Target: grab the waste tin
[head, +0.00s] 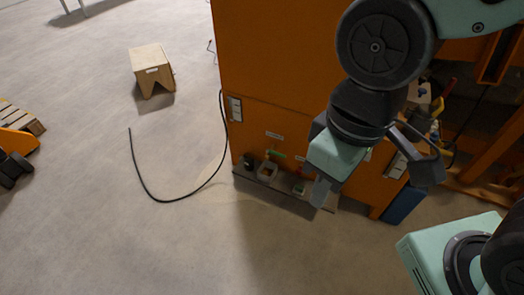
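Several small containers stand on a low grey ledge (285,194) at the foot of the orange cabinet. One is a pale open container (267,171) with something brown in it. A small dark item (248,161) stands to its left, and a small pale container with green in it (299,188) to its right. I cannot tell which is the waste tin; labels are too small to read. My gripper (321,192) hangs in front of the cabinet, right of these containers in the picture. Its fingers are partly hidden, and I see nothing clearly held.
The orange cabinet (270,60) fills the middle. A black cable (170,200) curves over the floor to its left. A wooden stool (150,68) stands farther left. A blue box (403,206) is at the cabinet's right foot. The grey floor at the front left is clear.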

